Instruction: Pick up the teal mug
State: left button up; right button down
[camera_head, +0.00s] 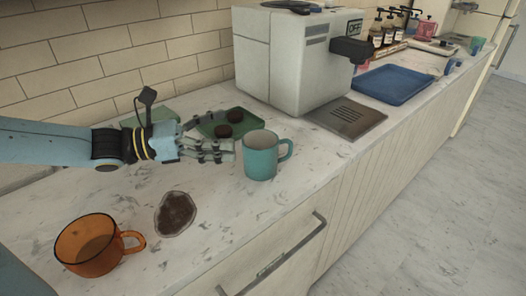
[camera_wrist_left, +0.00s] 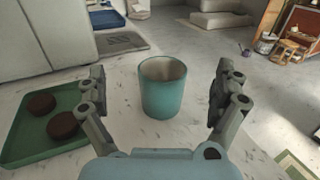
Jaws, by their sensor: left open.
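The teal mug (camera_head: 261,158) stands upright on the marble counter, its handle pointing right in the head view. In the left wrist view the mug (camera_wrist_left: 161,92) is ahead of and between the open fingers. My left gripper (camera_head: 229,150) comes in from the left with its fingertips just short of the mug. The left wrist view shows both fingers (camera_wrist_left: 160,95) spread wide, with nothing held. My right gripper is not in view.
A green tray (camera_head: 203,128) with two dark round items lies behind the gripper. An orange glass mug (camera_head: 90,247) and a dark brown patch (camera_head: 176,212) are at front left. A coffee machine (camera_head: 290,65) stands behind, with a blue tray (camera_head: 390,84) to its right. The counter's front edge is near the mug.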

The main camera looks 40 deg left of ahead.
aim_at(259, 153)
pick_arm(q)
notch_tip(259, 153, down, 8)
jog(key=b, duration=0.4)
jog(key=shift+s+d+r, duration=0.1)
jog(key=shift+d, duration=0.05)
jog(key=shift+w+d+r, duration=0.2)
jog(key=shift+w+d, duration=0.1)
jog(key=shift+w, duration=0.15)
jog(key=shift+w+d+r, duration=0.15)
jog(key=shift+w+d, duration=0.1)
jog(key=shift+w, duration=0.2)
jog(key=b+x, duration=0.1)
jog(key=x, duration=0.4)
jog(key=shift+w+d, duration=0.1)
jog(key=shift+w, duration=0.15)
jog(key=c, duration=1.5)
jog(key=shift+r, duration=0.15)
